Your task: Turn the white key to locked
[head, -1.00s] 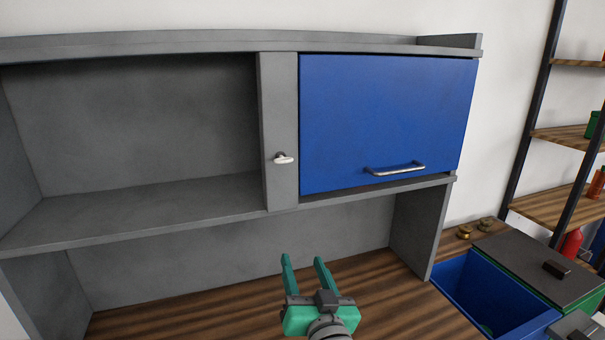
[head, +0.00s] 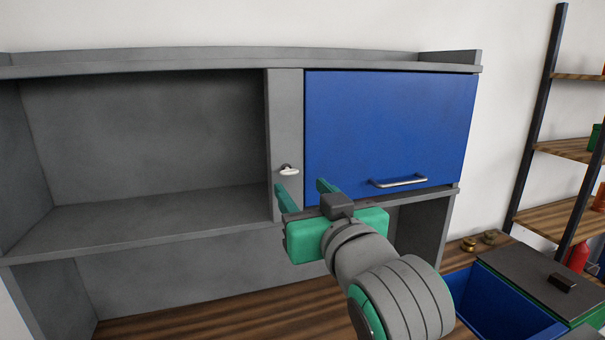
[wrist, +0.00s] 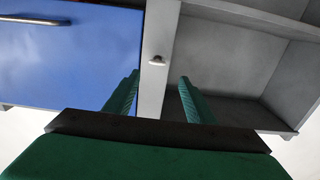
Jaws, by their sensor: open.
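The white key (head: 288,170) is a small light knob on the grey upright panel, left of the blue door. It lies roughly level across the panel. In the wrist view the key (wrist: 157,61) shows beyond my fingers, between their lines. My gripper (head: 305,190) has green fingers and is open and empty. In the head view it is just below and to the right of the key, apart from it. In the wrist view my gripper (wrist: 157,88) has its fingers spread, one on each side of the grey panel.
The blue door (head: 390,130) is shut and has a metal handle (head: 400,181) near its bottom edge. An open grey shelf (head: 150,215) lies to the left. A blue bin (head: 500,300) with a dark lid (head: 535,275) stands at the lower right. A shelf rack (head: 560,150) stands behind at right.

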